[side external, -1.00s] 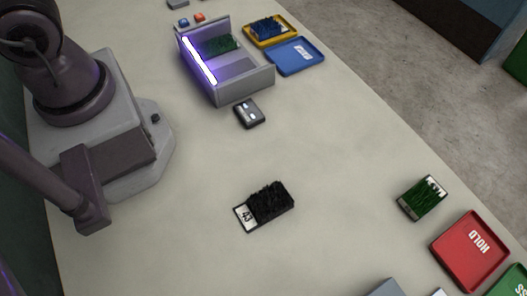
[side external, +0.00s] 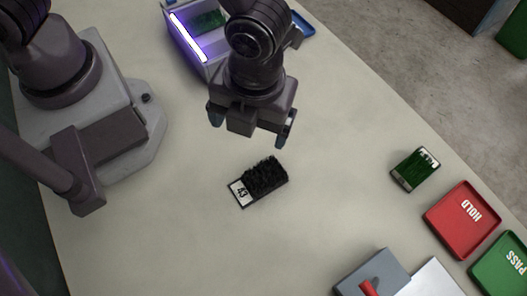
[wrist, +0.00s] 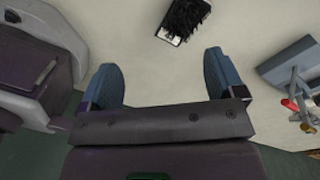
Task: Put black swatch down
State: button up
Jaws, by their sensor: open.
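The black swatch (side external: 266,176) lies flat on the pale table, with dark bristly turf and a white label reading 43 at its left end. It also shows at the top of the wrist view (wrist: 187,17). My gripper (side external: 247,136) is open and empty. In the side view it appears just above the swatch in the picture, fingers spread and apart from it. In the wrist view the swatch lies beyond the fingertips, with bare table between.
A green swatch (side external: 415,168), a red HOLD tray (side external: 462,236) and a green PASS tray (side external: 494,272) lie at right. A grey device with a red handle (side external: 369,287) stands at bottom. The lit box (side external: 184,42) and blue tray (side external: 304,27) are partly covered by my arm.

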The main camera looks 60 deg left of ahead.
jog(key=w+d+m, duration=0.1)
jog(key=d+m, duration=0.1)
jog(key=m, duration=0.6)
send_over(269, 172)
jog(key=shift+t+h, duration=0.3)
jog(key=shift+h, duration=0.1)
jog(key=f, duration=0.8)
jog(key=shift+a+f, duration=0.1)
jog(key=shift+a, duration=0.3)
jog(key=shift+d+f, duration=0.2)
jog(key=shift+f, duration=1.15)
jog(key=shift+d+f, duration=0.2)
jog(key=shift+f, duration=1.1)
jog(key=shift+c, duration=0.4)
jog(key=c, duration=1)
jog(key=shift+r, duration=0.1)
